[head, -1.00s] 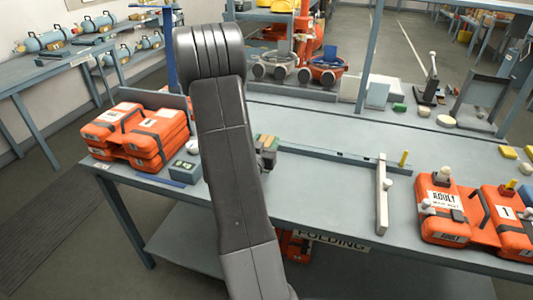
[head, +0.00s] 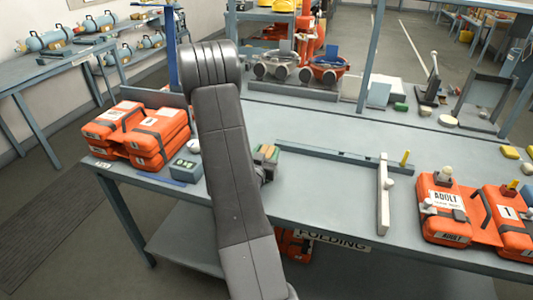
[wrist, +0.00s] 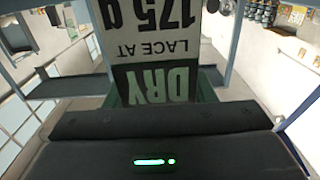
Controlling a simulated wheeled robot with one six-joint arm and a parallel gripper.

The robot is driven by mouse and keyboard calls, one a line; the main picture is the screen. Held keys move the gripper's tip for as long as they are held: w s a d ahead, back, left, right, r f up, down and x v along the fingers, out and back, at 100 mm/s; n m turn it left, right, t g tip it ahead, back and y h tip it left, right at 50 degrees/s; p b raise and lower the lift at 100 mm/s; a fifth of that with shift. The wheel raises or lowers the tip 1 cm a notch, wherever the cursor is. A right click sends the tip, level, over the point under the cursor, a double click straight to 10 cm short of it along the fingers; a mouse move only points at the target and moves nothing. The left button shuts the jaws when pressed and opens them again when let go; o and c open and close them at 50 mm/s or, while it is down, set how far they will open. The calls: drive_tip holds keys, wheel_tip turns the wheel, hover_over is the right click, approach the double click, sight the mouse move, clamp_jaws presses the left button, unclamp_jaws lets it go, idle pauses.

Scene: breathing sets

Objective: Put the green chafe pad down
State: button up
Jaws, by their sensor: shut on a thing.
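My gripper (head: 266,168) is partly hidden behind my own arm in the head view, low over the middle of the workbench. It is shut on the green chafe pad (head: 268,153), which shows as a small green block with tan patches on top. Its underside is hidden, so I cannot tell whether it touches the bench. In the wrist view, dark green edges (wrist: 207,82) show just beyond the dark gripper body, around a panel lettered "DRY" (wrist: 155,84); the fingertips are not clear there.
Orange packs (head: 140,135) and a small dark green box (head: 186,170) stand left. More orange packs (head: 447,210) stand right.

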drive_tip(key=shift+s+f+b, duration=0.1)
drive_tip(key=shift+f+b, duration=0.35)
drive_tip(key=shift+b, duration=0.15)
drive_tip(key=o, duration=1.4)
drive_tip(key=shift+f, duration=0.1)
drive_tip(key=shift+s, duration=0.1)
drive_tip(key=shift+r+p, duration=0.5)
drive_tip(key=shift+p, duration=0.45)
drive_tip(key=b+v, duration=0.1)
drive_tip(key=v, duration=0.3)
drive_tip(key=b+v, duration=0.1)
drive_tip(key=v, duration=0.2)
drive_tip(key=b+v, duration=0.1)
drive_tip(key=v, duration=0.3)
drive_tip(key=shift+s+a+r, duration=0.15)
drive_tip(key=shift+s+r, duration=0.15)
